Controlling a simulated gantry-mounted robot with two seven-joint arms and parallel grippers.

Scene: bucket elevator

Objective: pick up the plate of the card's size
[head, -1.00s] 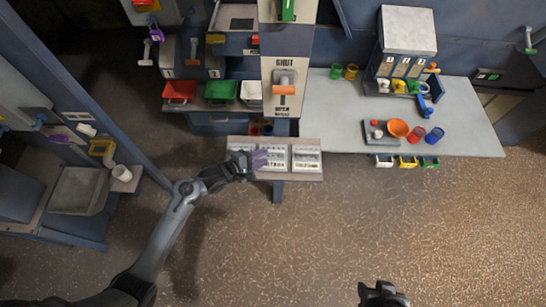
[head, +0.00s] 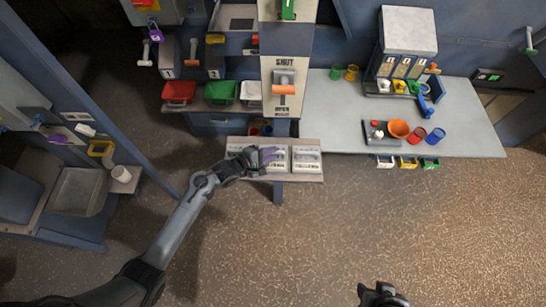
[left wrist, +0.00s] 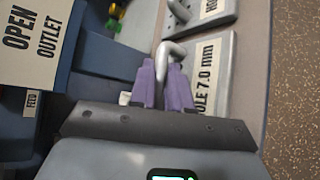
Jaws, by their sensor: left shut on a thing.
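Three pale plates with labels and handles lie in a row on a small shelf (head: 314,177) in the head view. My left gripper (head: 269,157), with purple fingers, is at the middle plate (head: 277,168). In the left wrist view its fingers (left wrist: 163,82) are shut on the bent grey handle (left wrist: 170,50) of a plate labelled "HOLE 7.0 mm" (left wrist: 217,72). Whether this plate is lifted I cannot tell. The right plate (head: 308,165) lies beside it. My right gripper (head: 382,295) is at the bottom edge, dark and partly cut off. I cannot make out a size card.
A blue post with an orange "SHUT" lever (head: 284,89) stands behind the shelf. Red (head: 180,91), green and white bins are at its left. A grey table (head: 465,125) with cups and a tray is at the right. The floor in front is clear.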

